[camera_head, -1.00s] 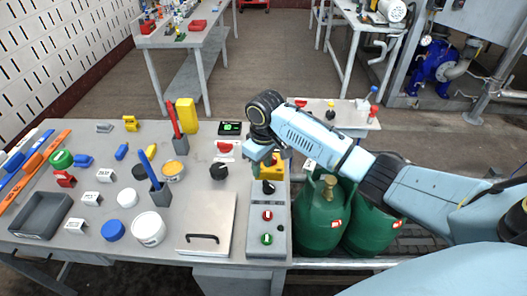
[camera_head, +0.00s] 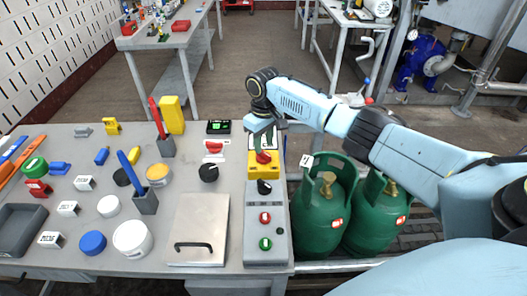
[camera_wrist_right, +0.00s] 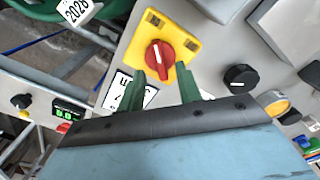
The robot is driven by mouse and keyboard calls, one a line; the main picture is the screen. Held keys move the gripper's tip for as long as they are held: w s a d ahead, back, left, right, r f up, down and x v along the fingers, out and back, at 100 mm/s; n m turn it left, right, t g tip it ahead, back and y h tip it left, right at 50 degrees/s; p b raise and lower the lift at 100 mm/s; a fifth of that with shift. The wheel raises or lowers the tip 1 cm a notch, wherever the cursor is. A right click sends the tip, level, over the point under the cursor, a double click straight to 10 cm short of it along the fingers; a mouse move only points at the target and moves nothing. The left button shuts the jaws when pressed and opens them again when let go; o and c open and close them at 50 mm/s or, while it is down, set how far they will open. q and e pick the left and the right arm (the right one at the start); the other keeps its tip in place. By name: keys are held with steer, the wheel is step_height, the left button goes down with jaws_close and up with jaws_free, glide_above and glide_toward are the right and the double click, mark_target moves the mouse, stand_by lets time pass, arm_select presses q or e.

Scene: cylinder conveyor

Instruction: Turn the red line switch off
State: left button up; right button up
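The red rotary switch (camera_head: 263,157) sits on a yellow plate (camera_head: 262,171) at the far end of the grey control panel. In the right wrist view the red knob (camera_wrist_right: 160,55) has a white line on its face, pointing roughly up the picture. My right gripper (camera_head: 262,138) hangs above the switch in the head view. In the wrist view its two green fingertips (camera_wrist_right: 160,74) are apart, one to each side near the knob's lower edge, with nothing held. I cannot tell whether they touch the knob. My left gripper is not in view.
The grey panel (camera_head: 255,205) also carries a black knob (camera_head: 264,187), a red button (camera_head: 265,217) and a green button (camera_head: 265,244). A black dial (camera_head: 208,172) and a handled lid (camera_head: 199,225) are to the left. Green gas cylinders (camera_head: 322,210) stand right of the table.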

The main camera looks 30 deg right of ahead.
mark_target(264, 152)
steer(key=shift+f, duration=1.85)
jaws_close()
